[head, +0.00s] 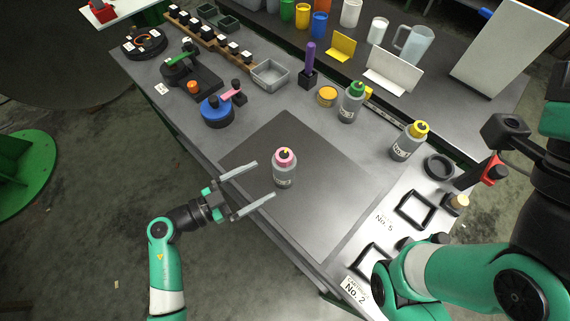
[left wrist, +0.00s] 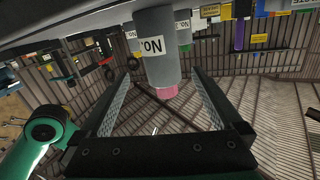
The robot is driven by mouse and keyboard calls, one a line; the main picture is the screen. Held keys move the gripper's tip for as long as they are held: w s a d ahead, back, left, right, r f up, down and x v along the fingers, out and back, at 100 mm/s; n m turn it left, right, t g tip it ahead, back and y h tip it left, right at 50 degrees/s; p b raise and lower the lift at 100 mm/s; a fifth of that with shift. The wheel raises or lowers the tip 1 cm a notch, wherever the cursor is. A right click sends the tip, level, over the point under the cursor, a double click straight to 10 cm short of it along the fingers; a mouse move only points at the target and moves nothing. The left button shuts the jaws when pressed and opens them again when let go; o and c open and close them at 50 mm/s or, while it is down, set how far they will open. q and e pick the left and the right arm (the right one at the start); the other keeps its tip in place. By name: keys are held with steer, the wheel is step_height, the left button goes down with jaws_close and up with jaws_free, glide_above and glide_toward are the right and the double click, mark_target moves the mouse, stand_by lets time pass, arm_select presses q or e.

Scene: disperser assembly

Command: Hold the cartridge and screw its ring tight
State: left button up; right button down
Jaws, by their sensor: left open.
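The bottle stands just past the fingertips, and I see no contact. In the left wrist view the bottle (left wrist: 156,45) appears upside down between the fingers, with its "No." label facing the camera and its pink ring (left wrist: 166,91) below. My right gripper is not in view.
A green-topped bottle (head: 350,104) and a yellow-topped bottle (head: 407,143) stand behind and to the right. Black square frames (head: 415,209) lie at the right. A blue round fixture (head: 217,112) and a grey tray (head: 270,75) are farther back. The mat around the cartridge is clear.

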mark_target(275, 181)
arm_select(q)
steer(key=shift+n+y, duration=0.4)
steer(key=shift+n, duration=0.3)
steer(key=f, duration=0.1)
steer(key=s+a+f, duration=0.1)
steer(key=f, duration=0.2)
steer(key=shift+s+a, duration=0.3)
steer(key=shift+s, duration=0.1)
steer(key=shift+s+a+f+t, duration=0.1)
steer(key=shift+a+f+t, duration=0.05)
steer(key=shift+a+t, duration=0.15)
steer(key=shift+w+d+f+b, duration=0.1)
steer(key=shift+w+d+b, duration=0.2)
steer(key=b+x, duration=0.4)
steer(key=x, duration=0.1)
steer(key=shift+d+f, duration=0.1)
steer(key=shift+f, duration=0.1)
steer(key=w+d, duration=0.2)
steer(key=shift+d+r+p, duration=0.25)
steer(key=shift+d+p, duration=0.1)
steer(key=shift+p, duration=0.05)
steer(key=shift+w+d+f, duration=0.1)
steer(key=shift+w+d, duration=0.1)
steer(key=shift+d, duration=0.15)
steer(key=shift+c, duration=0.2)
jaws_close()
